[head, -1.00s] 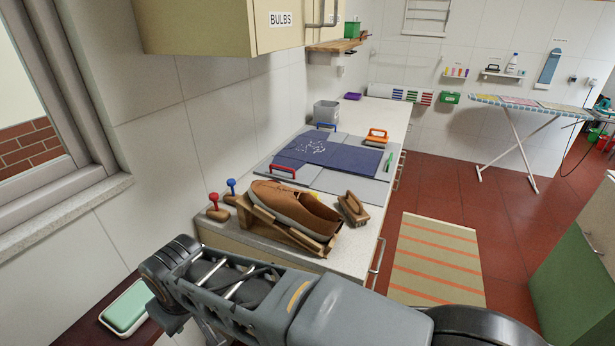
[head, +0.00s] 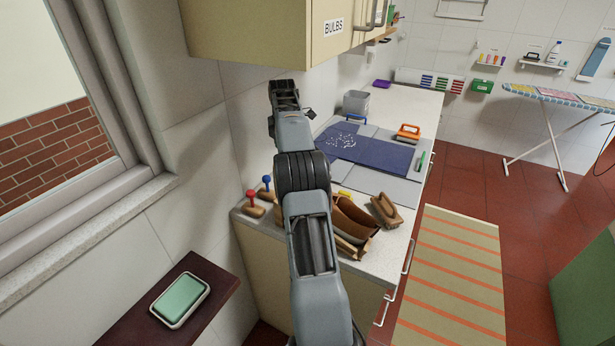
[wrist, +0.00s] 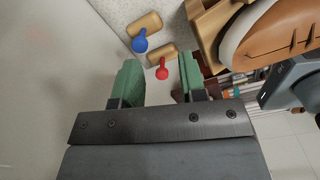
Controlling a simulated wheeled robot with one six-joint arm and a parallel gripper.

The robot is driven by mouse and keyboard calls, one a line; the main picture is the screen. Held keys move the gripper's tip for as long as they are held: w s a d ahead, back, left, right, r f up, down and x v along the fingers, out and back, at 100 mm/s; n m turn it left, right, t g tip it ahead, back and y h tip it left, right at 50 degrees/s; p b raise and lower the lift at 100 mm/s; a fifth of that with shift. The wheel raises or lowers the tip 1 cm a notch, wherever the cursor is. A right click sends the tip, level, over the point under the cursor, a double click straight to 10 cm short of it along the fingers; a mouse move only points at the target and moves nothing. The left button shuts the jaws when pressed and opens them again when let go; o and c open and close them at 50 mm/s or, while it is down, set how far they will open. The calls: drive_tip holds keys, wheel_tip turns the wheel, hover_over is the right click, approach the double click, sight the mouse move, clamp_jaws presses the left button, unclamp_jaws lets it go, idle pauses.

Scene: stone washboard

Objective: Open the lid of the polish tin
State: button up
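I cannot make out a polish tin in either view; my arm covers part of the counter in the head view. My gripper (wrist: 160,85) shows in the wrist view with its two green finger pads apart and nothing held between them. Beyond the gap lie a red-knobbed wooden tool (wrist: 162,72) and a blue-knobbed one (wrist: 140,44); both stand at the counter's left end in the head view. In the head view my arm reaches up over the counter, its dark end (head: 285,95) raised below the wall cabinet.
A brown shoe (head: 352,218) on a wooden stand and a brush (head: 385,210) sit near the counter's front end. A blue cloth (head: 368,152) lies farther back. The "BULBS" cabinet (head: 260,35) overhangs on the left. A green block in a tray (head: 180,300) sits on a dark shelf.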

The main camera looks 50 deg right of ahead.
drive_tip(key=s+d+f+n, duration=0.3)
drive_tip(key=d+f+n, duration=0.1)
drive_tip(key=d, duration=0.4)
drive_tip(key=f, duration=0.6)
drive_tip(key=f+b, duration=0.1)
drive_tip(key=f, duration=0.6)
drive_tip(key=shift+w+f, duration=0.2)
drive_tip(key=shift+f, duration=0.1)
drive_tip(key=shift+c, duration=0.4)
clamp_jaws()
